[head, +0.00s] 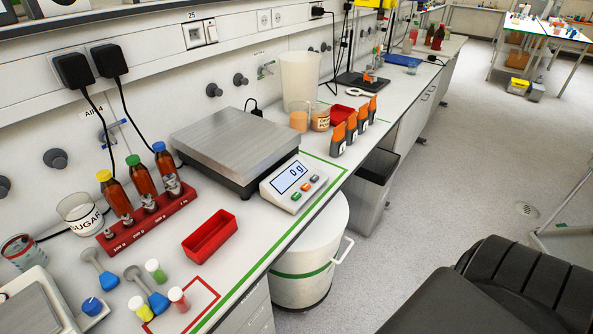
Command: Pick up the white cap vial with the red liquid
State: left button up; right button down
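A small vial with red liquid (178,299) and a pale cap stands at the front of the bench, at the red outlined square (207,291). A vial with yellow (141,309) stands to its left and a vial with green (155,271) stands behind it. The caps are small in the picture and their exact colours are hard to tell. Neither of my grippers is in view, and nothing touches the red vial.
A red tray (209,237), a bottle rack (148,221) and a scale (235,145) reading 0 g stand behind. A white bin (306,270) stands beside the bench. A black ribbed object (510,285) fills the lower right.

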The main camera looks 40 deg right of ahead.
aim_at(175, 294)
jog(key=z, duration=2.25)
jog(key=k, duration=2.1)
jog(key=u, duration=0.45)
